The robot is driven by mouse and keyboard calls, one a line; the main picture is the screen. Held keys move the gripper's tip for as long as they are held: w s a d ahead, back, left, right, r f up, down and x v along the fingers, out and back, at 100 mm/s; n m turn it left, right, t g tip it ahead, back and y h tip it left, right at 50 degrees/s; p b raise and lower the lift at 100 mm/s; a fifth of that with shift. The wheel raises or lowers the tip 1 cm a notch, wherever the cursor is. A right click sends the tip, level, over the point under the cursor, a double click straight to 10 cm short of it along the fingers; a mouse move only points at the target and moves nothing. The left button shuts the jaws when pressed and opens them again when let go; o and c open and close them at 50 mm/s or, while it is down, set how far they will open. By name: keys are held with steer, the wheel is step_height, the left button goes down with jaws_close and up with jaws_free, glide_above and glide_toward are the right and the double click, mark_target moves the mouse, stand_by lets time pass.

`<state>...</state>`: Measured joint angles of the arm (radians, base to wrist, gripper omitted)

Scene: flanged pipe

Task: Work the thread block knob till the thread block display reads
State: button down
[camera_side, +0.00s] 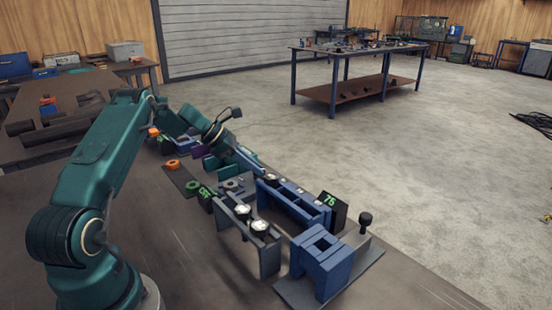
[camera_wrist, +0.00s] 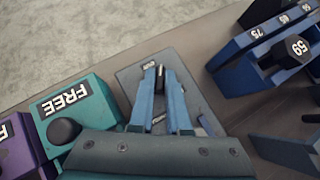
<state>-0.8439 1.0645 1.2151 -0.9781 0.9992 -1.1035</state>
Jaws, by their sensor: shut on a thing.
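My gripper (camera_wrist: 160,72) has its two blue fingers close together around a small dark piece, which looks like a knob (camera_wrist: 159,84), over a grey-blue block (camera_wrist: 131,77). In the side view my gripper (camera_side: 250,168) reaches down among the fixtures on the bench. Two displays show there: one (camera_side: 329,199) reads 75 in green, the other (camera_side: 205,197) appears to read OFF. I cannot tell which belongs to the thread block.
A teal block (camera_wrist: 88,112) marked FREE, with a black knob (camera_wrist: 64,131), stands left of the fingers. A purple block (camera_wrist: 22,150) is beyond it. A blue fixture (camera_wrist: 235,62) with numbers 75 and 59 stands right. A blue vise-like block (camera_side: 322,263) sits at the bench's near end.

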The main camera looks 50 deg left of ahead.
steer(key=shift+w+d+r+m+g+h, duration=0.15)
steer(key=shift+m+g+h, duration=0.15)
steer(key=shift+m, duration=0.2)
stand_by(0.3)
steer(key=c, duration=0.9)
jaws_free()
steer(key=shift+v, duration=2.6)
